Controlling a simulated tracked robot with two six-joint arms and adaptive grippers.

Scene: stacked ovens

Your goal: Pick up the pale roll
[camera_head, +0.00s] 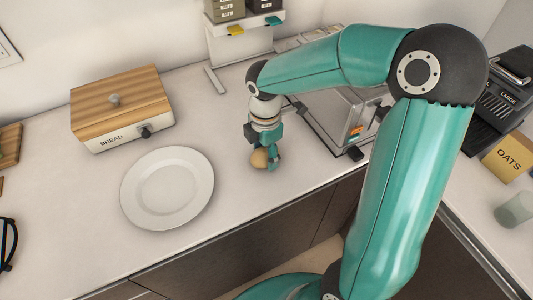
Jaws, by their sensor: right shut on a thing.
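The pale roll (259,158) is a small tan, rounded piece at the fingers of my right gripper (266,158). The right gripper is shut on it, pointing down over the counter, to the right of the white plate. Whether the roll touches the counter or hangs just above it, I cannot tell. Part of the roll is hidden by the teal fingers. My left gripper does not show.
An empty white plate (168,188) lies on the white counter (60,225). A wooden-lidded bread box (122,108) stands behind it. A silver appliance (345,120) stands right of the gripper, partly behind my arm. A yellow oats box (508,158) is at far right.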

